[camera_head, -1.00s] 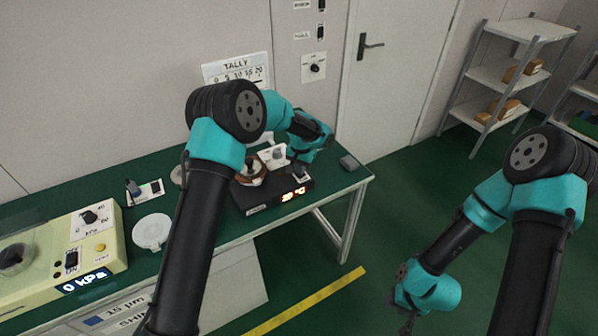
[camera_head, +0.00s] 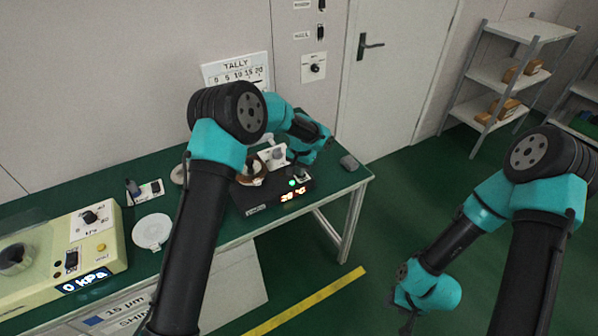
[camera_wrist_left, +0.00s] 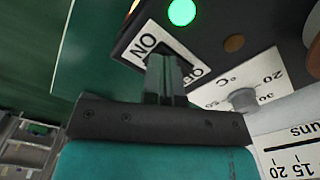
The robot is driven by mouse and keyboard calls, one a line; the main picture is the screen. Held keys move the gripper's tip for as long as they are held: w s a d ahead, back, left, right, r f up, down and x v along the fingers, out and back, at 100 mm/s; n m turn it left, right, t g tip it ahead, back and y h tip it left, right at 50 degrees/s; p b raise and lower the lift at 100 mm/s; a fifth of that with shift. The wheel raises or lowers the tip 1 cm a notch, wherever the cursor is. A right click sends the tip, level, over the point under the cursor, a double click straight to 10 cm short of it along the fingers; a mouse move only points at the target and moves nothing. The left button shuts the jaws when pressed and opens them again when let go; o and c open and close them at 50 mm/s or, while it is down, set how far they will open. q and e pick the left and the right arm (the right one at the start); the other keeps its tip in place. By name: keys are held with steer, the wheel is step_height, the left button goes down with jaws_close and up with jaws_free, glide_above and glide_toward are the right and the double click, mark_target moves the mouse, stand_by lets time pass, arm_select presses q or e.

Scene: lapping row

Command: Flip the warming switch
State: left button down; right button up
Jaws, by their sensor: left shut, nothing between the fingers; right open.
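The warming switch sits on a white ON/OFF plate (camera_wrist_left: 143,47) on a dark heater box (camera_head: 262,205). A green lamp (camera_wrist_left: 181,11) beside the plate is lit, and it also glows in the head view (camera_head: 292,183). My left gripper (camera_wrist_left: 166,65) is shut and empty. Its fingertips are over the plate between ON and OFF and hide the switch lever, so I cannot tell whether they touch it. In the head view my left gripper (camera_head: 300,168) is at the box's right end. My right gripper (camera_head: 408,322) is open, low over the floor, far from the box.
A temperature dial (camera_wrist_left: 243,99) and an unlit amber lamp (camera_wrist_left: 233,43) are close to my left fingers. A round brown-rimmed piece (camera_head: 252,172) is on the box. A grey block (camera_head: 349,162) lies right of it. A cream vacuum unit (camera_head: 100,245) and white dish (camera_head: 152,231) stand left.

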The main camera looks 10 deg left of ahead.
arm_select(q)
steer(key=shift+r, duration=3.45)
